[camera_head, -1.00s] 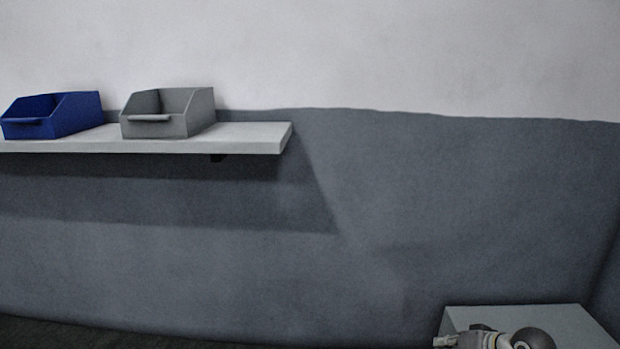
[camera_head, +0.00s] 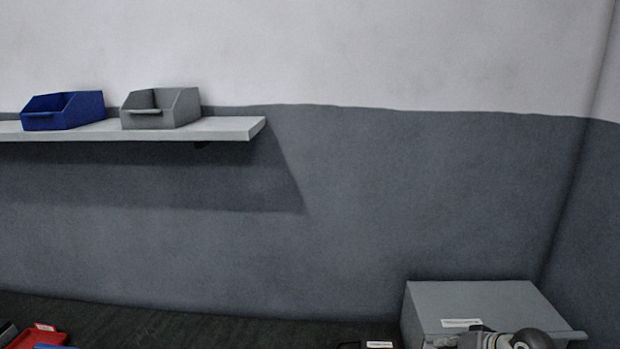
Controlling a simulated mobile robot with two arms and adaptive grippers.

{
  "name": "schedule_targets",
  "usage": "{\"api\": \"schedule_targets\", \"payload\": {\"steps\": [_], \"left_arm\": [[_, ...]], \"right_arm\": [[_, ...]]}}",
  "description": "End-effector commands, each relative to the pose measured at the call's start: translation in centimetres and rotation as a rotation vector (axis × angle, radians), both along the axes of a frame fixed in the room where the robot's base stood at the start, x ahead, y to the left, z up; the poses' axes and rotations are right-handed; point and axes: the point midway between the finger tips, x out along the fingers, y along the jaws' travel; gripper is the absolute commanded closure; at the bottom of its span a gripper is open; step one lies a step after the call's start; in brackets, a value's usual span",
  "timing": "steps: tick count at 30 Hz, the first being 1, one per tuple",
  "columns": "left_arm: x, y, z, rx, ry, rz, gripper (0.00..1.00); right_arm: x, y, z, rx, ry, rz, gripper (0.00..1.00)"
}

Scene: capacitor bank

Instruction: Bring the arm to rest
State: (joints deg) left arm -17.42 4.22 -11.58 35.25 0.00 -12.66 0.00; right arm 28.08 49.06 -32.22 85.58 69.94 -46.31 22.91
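Part of my arm (camera_head: 505,340) shows at the bottom right edge, in front of the grey box. It is cut off by the frame, and which of my two arms it is I cannot tell for sure. I cannot make out gripper fingers on it. No object in a grip is visible. No other arm shows.
A wall shelf (camera_head: 225,129) at the left holds a blue bin (camera_head: 62,112) and a grey bin (camera_head: 160,109). A grey box (camera_head: 470,298) stands at the lower right near the room's corner. A red tray (camera_head: 38,337) lies at the bottom left. The middle wall is bare.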

Motion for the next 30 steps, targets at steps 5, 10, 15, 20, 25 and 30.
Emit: {"api": "schedule_targets", "payload": {"steps": [5, 10, 15, 20, 25, 30], "left_arm": [[0.4, 0.0, 0.0, 0.0, -0.006, 0.0, 0.45], [1.2, 0.5, 0.1, 0.006, -0.018, -0.001, 0.45], [1.9, 1.2, 0.2, 0.012, -0.028, 0.0, 0.45], [1.4, 1.1, 0.1, 0.012, -0.021, 0.001, 0.45], [0.1, 0.5, 0.0, 0.005, -0.003, 0.002, 0.45], [0.1, 0.1, 0.0, 0.002, -0.002, 0.0, 0.45]], "right_arm": [[-2.2, 3.0, -2.1, -0.029, 0.022, 0.075, 1.0], [-4.9, 6.1, -4.1, -0.067, 0.04, 0.158, 1.0], [-8.8, 9.8, -6.3, -0.12, 0.054, 0.258, 1.0], [-13.9, 13.6, -8.1, -0.186, 0.061, 0.36, 1.0], [-21.1, 16.4, -8.9, -0.29, 0.073, 0.428, 1.0], [-26.4, 15.6, -8.3, -0.396, 0.111, 0.409, 1.0]]}}
